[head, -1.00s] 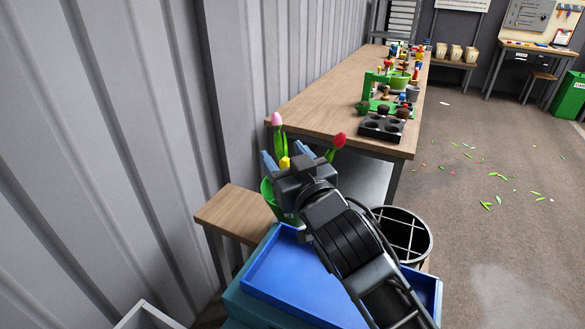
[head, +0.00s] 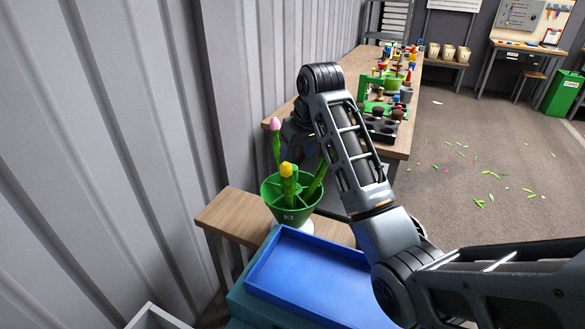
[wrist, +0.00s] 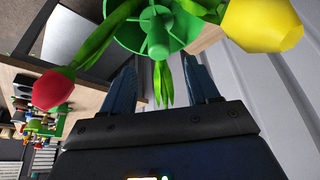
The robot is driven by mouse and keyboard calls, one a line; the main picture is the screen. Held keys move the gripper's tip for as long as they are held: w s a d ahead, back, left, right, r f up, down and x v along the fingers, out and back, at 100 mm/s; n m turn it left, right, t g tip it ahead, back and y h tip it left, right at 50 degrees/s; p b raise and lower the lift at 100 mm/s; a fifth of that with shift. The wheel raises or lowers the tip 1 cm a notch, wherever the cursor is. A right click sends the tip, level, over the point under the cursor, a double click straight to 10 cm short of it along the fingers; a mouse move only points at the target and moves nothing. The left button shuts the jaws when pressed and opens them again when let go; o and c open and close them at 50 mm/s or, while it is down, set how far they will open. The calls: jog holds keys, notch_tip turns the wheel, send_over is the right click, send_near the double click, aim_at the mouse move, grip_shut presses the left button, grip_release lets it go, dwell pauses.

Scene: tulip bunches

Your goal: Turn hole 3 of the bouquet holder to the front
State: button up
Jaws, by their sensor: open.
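The green bouquet holder (head: 290,206) is a divided cone on a white foot, standing on the small wooden bench. A white mark on its front looks like "3", too small to read surely. A pink tulip (head: 275,128) stands at its back left and a yellow tulip (head: 287,172) at its front. The red tulip (wrist: 52,92) shows in the wrist view; in the head view my arm hides its flower. My gripper (wrist: 160,78) is open behind the holder, its blue fingers either side of a green stem or leaf (wrist: 162,85). I cannot tell whether they touch it.
A blue tray (head: 310,282) lies in front of the holder. The ribbed wall (head: 150,150) is close on the left. A long workbench (head: 285,112) with pots and tools stands behind. Scattered petals and leaves lie on the open floor at right.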

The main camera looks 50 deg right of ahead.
aim_at(293, 168)
jog(key=shift+p+x, duration=0.45)
jog(key=shift+x, duration=3.4)
jog(key=shift+s, duration=0.1)
jog(key=shift+c, duration=0.4)
jog(key=shift+f, duration=0.1)
grip_shut()
